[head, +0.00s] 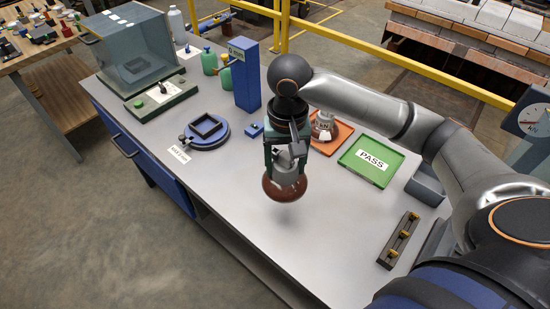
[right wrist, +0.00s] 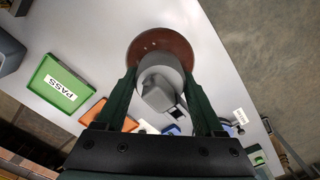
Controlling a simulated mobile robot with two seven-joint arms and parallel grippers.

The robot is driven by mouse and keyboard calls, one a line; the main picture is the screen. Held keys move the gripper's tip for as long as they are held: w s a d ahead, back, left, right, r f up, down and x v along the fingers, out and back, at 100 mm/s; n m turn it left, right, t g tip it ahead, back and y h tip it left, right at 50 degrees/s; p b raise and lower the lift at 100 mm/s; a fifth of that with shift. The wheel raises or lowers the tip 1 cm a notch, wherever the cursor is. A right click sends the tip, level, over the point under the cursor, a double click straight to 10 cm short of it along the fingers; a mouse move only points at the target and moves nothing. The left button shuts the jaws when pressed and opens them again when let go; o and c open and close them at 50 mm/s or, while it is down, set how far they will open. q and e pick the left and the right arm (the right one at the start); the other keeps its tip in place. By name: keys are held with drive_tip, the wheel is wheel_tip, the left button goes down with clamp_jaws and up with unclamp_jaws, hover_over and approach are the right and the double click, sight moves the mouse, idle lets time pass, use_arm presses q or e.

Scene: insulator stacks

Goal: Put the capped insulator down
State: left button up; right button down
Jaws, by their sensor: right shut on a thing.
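The capped insulator (head: 283,188) has a brown disc and a grey metal cap on top. My right gripper (head: 286,158) is shut on its grey cap from above. The insulator hangs roughly upright over the bare middle of the table (head: 240,222), with a soft shadow below it, and looks a little above the surface. In the right wrist view the insulator (right wrist: 158,48) sits between the two dark green fingers of the right gripper (right wrist: 161,80). My left gripper is in neither view.
A green PASS tray (head: 363,177) looks empty. An orange tray (head: 338,143) behind the arm holds another insulator (head: 322,127). A blue round fixture (head: 207,131), a blue post (head: 244,75) and a dark rack with brass pieces (head: 399,240) stand around. The table's front area is clear.

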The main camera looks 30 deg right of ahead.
drive_tip(key=shift+w+d+f+b, duration=0.1)
drive_tip(key=shift+w+d+f, duration=0.6)
drive_tip(key=shift+w+f, duration=1)
drive_tip(key=shift+w+d+f+b, duration=0.15)
drive_tip(key=shift+w+d+f, duration=0.55)
drive_tip(key=shift+w+f, duration=1.05)
drive_tip(key=shift+w+d+f+b, duration=0.1)
drive_tip(key=shift+w+d+f, duration=0.6)
drive_tip(key=shift+w+f, duration=1)
drive_tip(key=shift+s+f, duration=0.45)
drive_tip(key=shift+f, duration=0.05)
drive_tip(key=shift+c, duration=2)
unclamp_jaws()
drive_tip(key=shift+s+f, duration=0.1)
drive_tip(key=shift+f, duration=0.05)
drive_tip(key=o, duration=0.4)
